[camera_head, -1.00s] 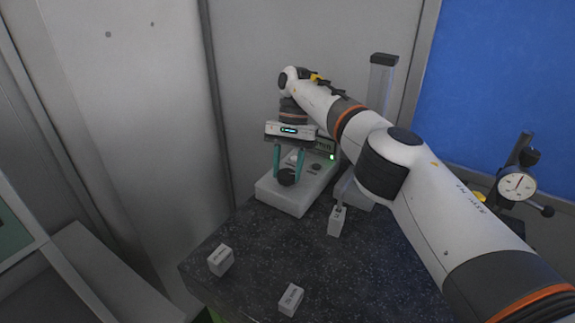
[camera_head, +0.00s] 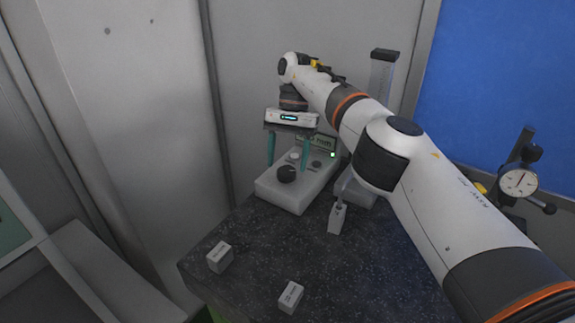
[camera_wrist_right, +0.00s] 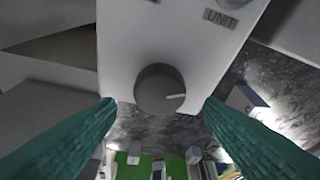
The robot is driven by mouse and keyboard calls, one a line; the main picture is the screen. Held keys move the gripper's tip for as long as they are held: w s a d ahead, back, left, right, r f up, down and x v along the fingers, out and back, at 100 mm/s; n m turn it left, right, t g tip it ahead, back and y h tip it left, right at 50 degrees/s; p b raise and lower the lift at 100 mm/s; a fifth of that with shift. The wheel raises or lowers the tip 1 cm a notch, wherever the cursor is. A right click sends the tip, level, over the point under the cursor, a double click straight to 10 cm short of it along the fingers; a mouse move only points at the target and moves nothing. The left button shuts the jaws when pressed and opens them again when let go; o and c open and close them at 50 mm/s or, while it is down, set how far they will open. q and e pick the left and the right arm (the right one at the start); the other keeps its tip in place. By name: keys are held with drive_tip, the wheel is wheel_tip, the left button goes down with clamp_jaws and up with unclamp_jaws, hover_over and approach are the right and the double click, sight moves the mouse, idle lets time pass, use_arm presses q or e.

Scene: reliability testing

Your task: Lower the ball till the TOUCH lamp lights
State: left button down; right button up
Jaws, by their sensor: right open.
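A black round knob (camera_head: 287,174) sits at the front of a pale control unit (camera_head: 296,198). It also shows in the right wrist view (camera_wrist_right: 160,92), with a light pointer mark facing right. My right gripper (camera_head: 288,167) is open above the knob, fingers spread to either side and apart from it. A small green light (camera_head: 333,155) glows beside the unit's display (camera_head: 316,142); I cannot read its label. A grey column (camera_head: 382,75) stands behind my right arm, which hides its middle. A white block (camera_head: 337,218) stands below it. I cannot make out the ball. My left gripper is out of view.
Two more white blocks, one at the left (camera_head: 219,257) and one at the front (camera_head: 290,297), sit on the dark speckled table (camera_head: 250,285). A dial gauge (camera_head: 517,183) stands at the right. Grey walls close in behind. The table's front middle is clear.

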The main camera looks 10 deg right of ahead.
sight(287, 169)
wheel_tip(287, 169, up, 8)
drive_tip(key=p, duration=0.6)
drive_tip(key=shift+f, duration=0.15)
idle(2.3)
